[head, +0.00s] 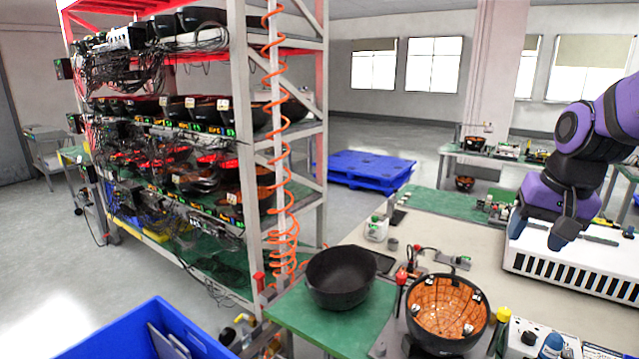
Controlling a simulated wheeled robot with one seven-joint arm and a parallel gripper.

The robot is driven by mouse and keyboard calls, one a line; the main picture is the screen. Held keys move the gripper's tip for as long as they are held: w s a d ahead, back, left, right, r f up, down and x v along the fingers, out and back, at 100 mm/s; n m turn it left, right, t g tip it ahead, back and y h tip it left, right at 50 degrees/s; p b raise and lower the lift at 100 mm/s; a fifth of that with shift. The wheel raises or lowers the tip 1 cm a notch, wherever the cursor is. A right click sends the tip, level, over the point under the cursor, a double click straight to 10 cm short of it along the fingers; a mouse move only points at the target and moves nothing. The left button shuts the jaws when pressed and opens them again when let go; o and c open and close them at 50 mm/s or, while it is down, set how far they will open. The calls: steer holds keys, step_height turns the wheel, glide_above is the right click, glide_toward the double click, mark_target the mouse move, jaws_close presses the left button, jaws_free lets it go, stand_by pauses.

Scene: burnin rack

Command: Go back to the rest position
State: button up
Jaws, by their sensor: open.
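My gripper (562,238) is at the right of the head view, at the end of my purple and dark arm. It points down over a white slotted box (575,262) on the workbench. Whether the fingertips touch the box cannot be told from this view.
The workbench (450,240) holds a black bowl (340,277) on a green mat and an orange-lined bowl (446,309). A rack (238,110) of wired units stands left, with a coiled orange hose (285,130). A blue bin (130,330) is in front; blue pallets (365,168) lie behind.

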steer(key=s+a+r+n+t, duration=0.1)
steer(key=s+a+r+n, duration=0.1)
steer(key=s, duration=0.5)
steer(key=s+a+r+n+t, duration=0.1)
steer(key=s+a+r+n, duration=0.1)
steer(key=s, duration=0.6)
steer(key=shift+a+r+n, duration=0.3)
steer(key=shift+a+r, duration=0.05)
steer(key=shift+r, duration=0.45)
